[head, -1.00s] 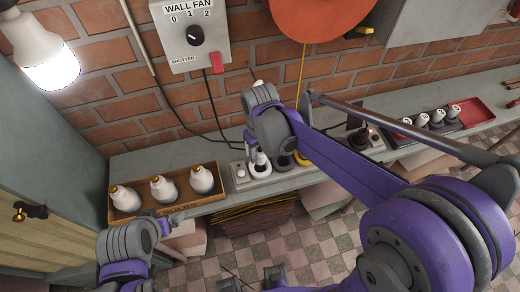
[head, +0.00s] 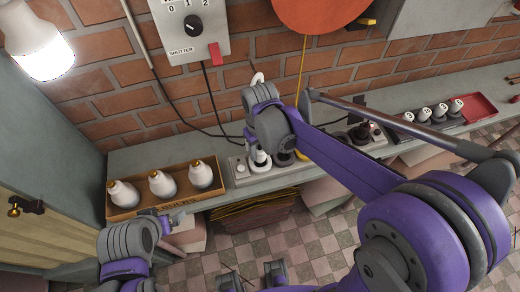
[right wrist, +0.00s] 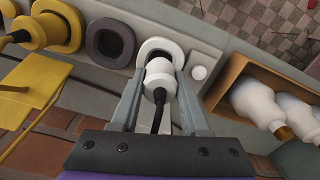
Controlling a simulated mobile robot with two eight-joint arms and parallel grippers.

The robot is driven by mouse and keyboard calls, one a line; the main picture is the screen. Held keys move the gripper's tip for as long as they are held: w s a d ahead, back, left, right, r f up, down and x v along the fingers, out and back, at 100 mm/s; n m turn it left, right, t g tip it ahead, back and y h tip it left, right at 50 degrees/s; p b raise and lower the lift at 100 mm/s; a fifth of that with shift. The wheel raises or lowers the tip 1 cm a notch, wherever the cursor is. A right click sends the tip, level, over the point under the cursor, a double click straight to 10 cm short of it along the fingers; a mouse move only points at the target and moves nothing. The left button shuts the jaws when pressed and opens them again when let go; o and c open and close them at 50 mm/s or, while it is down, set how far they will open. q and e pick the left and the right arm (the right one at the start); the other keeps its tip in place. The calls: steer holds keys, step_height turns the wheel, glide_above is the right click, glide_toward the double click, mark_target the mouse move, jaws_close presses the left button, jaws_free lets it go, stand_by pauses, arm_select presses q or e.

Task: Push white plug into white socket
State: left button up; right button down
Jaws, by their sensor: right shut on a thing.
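My right gripper (right wrist: 158,92) is shut on the white plug (right wrist: 159,72), which has a black cable running back between the fingers. The plug is at the white socket (right wrist: 178,47), an oval rim with a dark opening. Its front overlaps the near part of the opening, and dark recess shows beyond it; I cannot tell how deep it sits. In the head view the right gripper (head: 254,147) is over the strip on the bench and partly hides the plug and socket. My left gripper (head: 165,222) is at lower left, near the bulb tray's front; its fingers are unclear.
A grey socket (right wrist: 110,42) and a yellow plug in a yellow socket (right wrist: 60,28) are beside the white socket. A white button (right wrist: 199,72) is on its other side. A wooden tray (head: 180,202) of bulbs stands left. A switch box (head: 190,30) hangs on the brick wall.

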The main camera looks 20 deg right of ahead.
mark_target(260, 148)
steer(key=shift+f+b, duration=1)
steer(key=shift+f, duration=0.5)
steer(key=shift+c, duration=1.6)
jaws_free()
steer(key=shift+r, duration=0.1)
step_height(260, 148, up, 11)
steer(key=shift+f+p, duration=0.15)
steer(key=shift+p, duration=0.3)
